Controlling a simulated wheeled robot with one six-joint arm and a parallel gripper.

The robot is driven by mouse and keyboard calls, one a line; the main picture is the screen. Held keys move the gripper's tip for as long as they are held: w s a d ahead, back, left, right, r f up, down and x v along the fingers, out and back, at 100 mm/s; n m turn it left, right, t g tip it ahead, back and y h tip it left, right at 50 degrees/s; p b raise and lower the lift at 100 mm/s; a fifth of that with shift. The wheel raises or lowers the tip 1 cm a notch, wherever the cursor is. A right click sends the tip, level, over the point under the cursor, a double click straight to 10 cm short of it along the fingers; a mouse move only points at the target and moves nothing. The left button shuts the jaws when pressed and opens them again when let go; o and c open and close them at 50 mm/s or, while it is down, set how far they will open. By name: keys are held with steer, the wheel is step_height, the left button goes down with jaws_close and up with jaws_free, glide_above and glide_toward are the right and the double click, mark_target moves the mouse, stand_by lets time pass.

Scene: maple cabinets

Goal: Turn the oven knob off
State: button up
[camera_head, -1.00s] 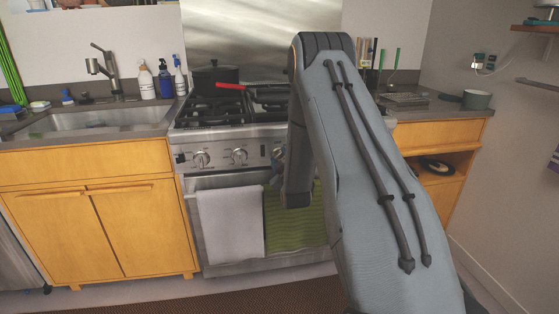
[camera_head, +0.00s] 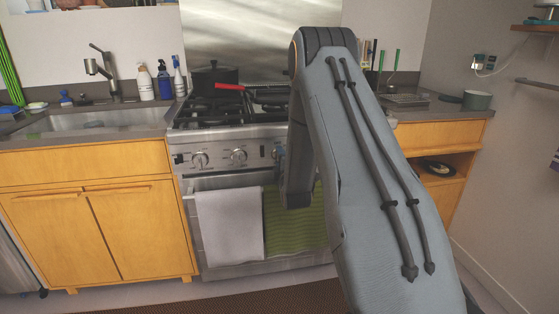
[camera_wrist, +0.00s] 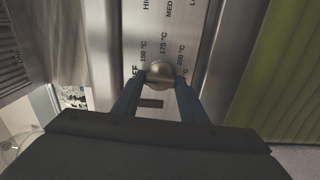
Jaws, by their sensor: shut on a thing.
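The oven knob (camera_wrist: 160,73) is a small round metal knob on the steel control panel in the wrist view. Temperature marks such as 150 °C and 175 °C are printed beside it. My gripper (camera_wrist: 160,88) has its two blue fingers on either side of the knob, shut on it. In the head view the stove (camera_head: 228,140) stands ahead, with two other knobs showing on the left of its front. My arm hides the right part of the panel and most of the gripper there.
A grey towel (camera_head: 230,225) and a green towel (camera_head: 295,228) hang on the oven door. The sink counter (camera_head: 85,130) is left of the stove.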

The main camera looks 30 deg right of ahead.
steer(key=shift+n, duration=0.3)
steer(key=o, duration=1.1)
steer(key=shift+c, duration=0.2)
steer(key=v, duration=0.7)
steer(key=shift+s, duration=0.4)
steer(key=shift+a, duration=0.2)
